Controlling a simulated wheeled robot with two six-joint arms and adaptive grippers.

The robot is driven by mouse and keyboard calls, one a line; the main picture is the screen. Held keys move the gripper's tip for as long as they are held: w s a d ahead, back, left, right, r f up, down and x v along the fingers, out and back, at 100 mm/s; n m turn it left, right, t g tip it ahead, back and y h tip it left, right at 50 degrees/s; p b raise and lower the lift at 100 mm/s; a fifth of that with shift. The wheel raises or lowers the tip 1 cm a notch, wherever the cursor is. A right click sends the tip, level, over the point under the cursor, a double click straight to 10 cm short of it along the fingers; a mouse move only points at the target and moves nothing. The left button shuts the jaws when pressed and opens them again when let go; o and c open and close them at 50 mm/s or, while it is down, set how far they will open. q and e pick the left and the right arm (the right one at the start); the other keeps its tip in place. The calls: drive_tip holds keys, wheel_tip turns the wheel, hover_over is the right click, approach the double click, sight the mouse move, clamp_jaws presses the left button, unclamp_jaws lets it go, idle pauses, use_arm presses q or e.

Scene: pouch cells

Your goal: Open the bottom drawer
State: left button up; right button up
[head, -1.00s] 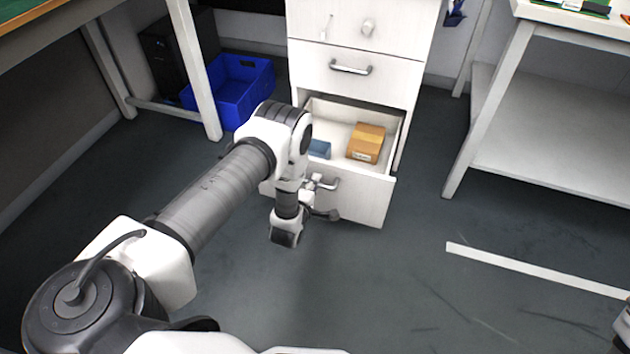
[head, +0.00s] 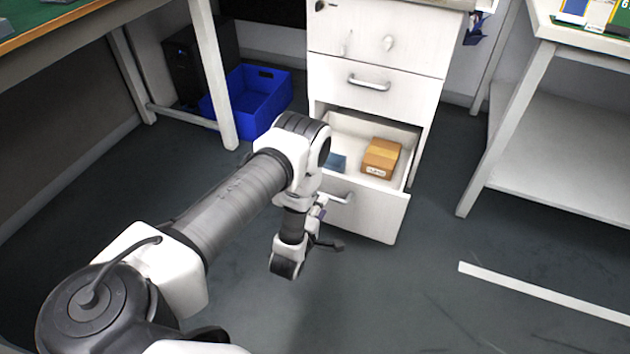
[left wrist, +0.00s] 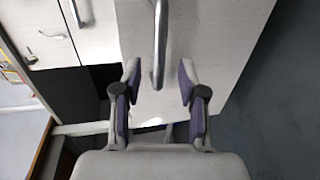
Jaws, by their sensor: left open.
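The bottom drawer (head: 377,217) of the white cabinet (head: 384,55) is pulled out, with its inside showing. Its metal handle (head: 338,198) is on the front, partly behind my left gripper. In the left wrist view the handle (left wrist: 161,40) runs down from the top edge, and its near end shows between the fingertips. My left gripper (head: 325,222) is in front of the drawer front, close to the handle. In the left wrist view the left gripper (left wrist: 158,75) is open, with a gap on each side of the handle. My right gripper is not in view.
An orange-brown box (head: 381,158) and a blue item (head: 337,162) lie in the drawer. A closed drawer with a handle (head: 369,83) is above. A blue crate (head: 252,100) stands left of the cabinet, a white bench (head: 545,130) right.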

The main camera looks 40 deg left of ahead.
use_arm(q)
drive_tip(key=v, duration=0.6)
